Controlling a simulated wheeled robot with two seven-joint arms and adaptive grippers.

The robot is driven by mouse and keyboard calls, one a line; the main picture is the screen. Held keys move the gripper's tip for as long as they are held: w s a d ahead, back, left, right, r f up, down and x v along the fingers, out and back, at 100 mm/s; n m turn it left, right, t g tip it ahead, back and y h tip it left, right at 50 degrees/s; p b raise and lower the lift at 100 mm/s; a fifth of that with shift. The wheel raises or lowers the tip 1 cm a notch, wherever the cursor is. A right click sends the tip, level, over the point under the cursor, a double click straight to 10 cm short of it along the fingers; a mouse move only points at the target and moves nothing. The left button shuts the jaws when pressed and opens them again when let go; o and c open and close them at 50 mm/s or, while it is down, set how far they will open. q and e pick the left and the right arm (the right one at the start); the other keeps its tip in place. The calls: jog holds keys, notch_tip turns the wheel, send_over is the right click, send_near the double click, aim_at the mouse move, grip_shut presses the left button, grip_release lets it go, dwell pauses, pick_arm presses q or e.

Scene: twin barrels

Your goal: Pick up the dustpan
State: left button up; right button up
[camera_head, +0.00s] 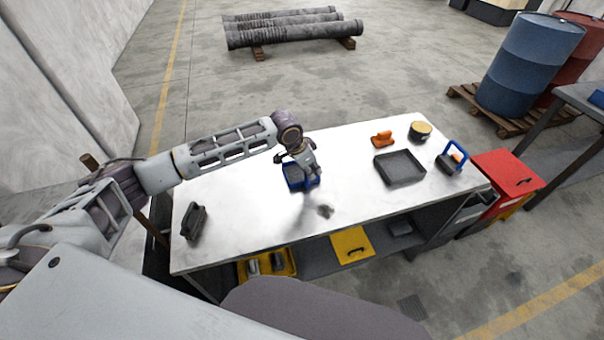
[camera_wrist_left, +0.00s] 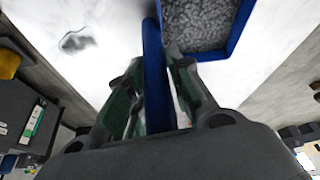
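The blue dustpan (camera_head: 292,183) lies on the white-topped workbench, partly hidden by my left gripper in the head view. In the left wrist view its blue rim (camera_wrist_left: 241,32) surrounds a speckled grey pan surface, and its blue handle (camera_wrist_left: 153,70) runs down between my fingers. My left gripper (camera_head: 308,176) is low over the dustpan, pointing down. In the wrist view its green-padded fingers (camera_wrist_left: 155,95) stand on either side of the handle, with narrow light gaps showing, so it looks open around the handle. My right gripper is not in view.
On the workbench (camera_head: 245,225) are a dark tool (camera_head: 194,222), a black tray (camera_head: 399,167), an orange tool (camera_head: 381,139), a round tin (camera_head: 420,131) and a blue-handled item (camera_head: 450,158). A dark smudge (camera_head: 325,211) lies near the dustpan. Yellow bins (camera_head: 352,245) sit below.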

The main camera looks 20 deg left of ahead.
pick_arm(q)
grip_shut()
jog(key=shift+r, duration=0.2)
notch_tip(320, 180, up, 10)
jog(key=p, duration=0.6)
jog(key=shift+f+p, duration=0.2)
jog(key=shift+p, duration=0.15)
dwell(0.4)
jog(key=shift+s, duration=0.1)
dwell(1.4)
